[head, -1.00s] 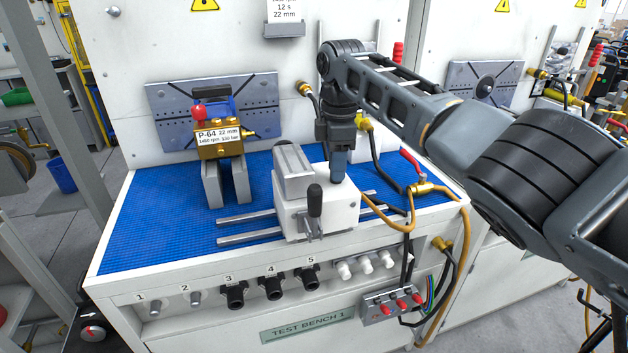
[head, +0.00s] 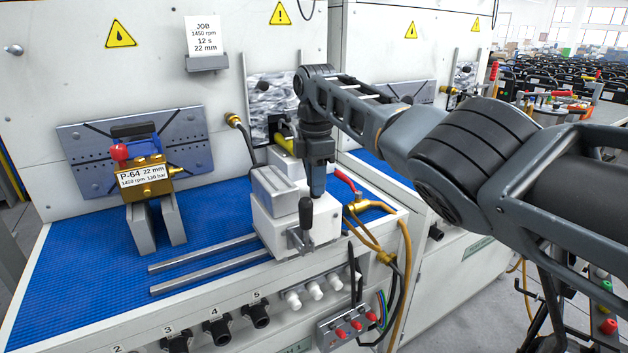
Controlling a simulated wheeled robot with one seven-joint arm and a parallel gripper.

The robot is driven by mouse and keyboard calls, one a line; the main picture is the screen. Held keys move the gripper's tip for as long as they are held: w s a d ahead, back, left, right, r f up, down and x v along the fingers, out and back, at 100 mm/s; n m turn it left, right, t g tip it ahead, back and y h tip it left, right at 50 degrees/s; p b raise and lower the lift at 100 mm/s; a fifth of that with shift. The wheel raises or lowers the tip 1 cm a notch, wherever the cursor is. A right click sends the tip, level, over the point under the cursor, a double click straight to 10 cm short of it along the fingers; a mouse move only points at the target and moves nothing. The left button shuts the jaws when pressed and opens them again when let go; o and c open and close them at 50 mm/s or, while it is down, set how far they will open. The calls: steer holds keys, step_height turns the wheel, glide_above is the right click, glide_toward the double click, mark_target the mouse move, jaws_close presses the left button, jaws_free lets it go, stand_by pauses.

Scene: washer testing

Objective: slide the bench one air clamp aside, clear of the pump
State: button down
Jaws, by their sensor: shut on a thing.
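The bench one air clamp (head: 283,236) is a white block with a grey ribbed top and a black-knobbed lever in front. It sits at the right end of two metal rails (head: 205,255) on the blue mat. The brass pump (head: 147,187), labelled P-64, rests on two grey supports to the left, with a wide gap of mat and rails between it and the clamp. My gripper (head: 317,192) points down at the clamp's right rear and is shut on it. The fingertips and the exact gripped part are partly hidden.
A red-handled brass valve (head: 368,205) with hoses stands close to the clamp's right. The white back panel (head: 240,30) rises behind, with a job card (head: 202,37). Bare blue mat (head: 90,270) lies at the left.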

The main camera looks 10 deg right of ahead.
steer(key=c, duration=1.1)
jaws_free()
steer(key=shift+w+d, duration=0.1)
steer(key=shift+d, duration=0.3)
steer(key=shift+o, duration=1.2)
steer(key=shift+a, duration=0.15)
steer(key=shift+r+b, duration=0.35)
steer(key=shift+r, duration=3.55)
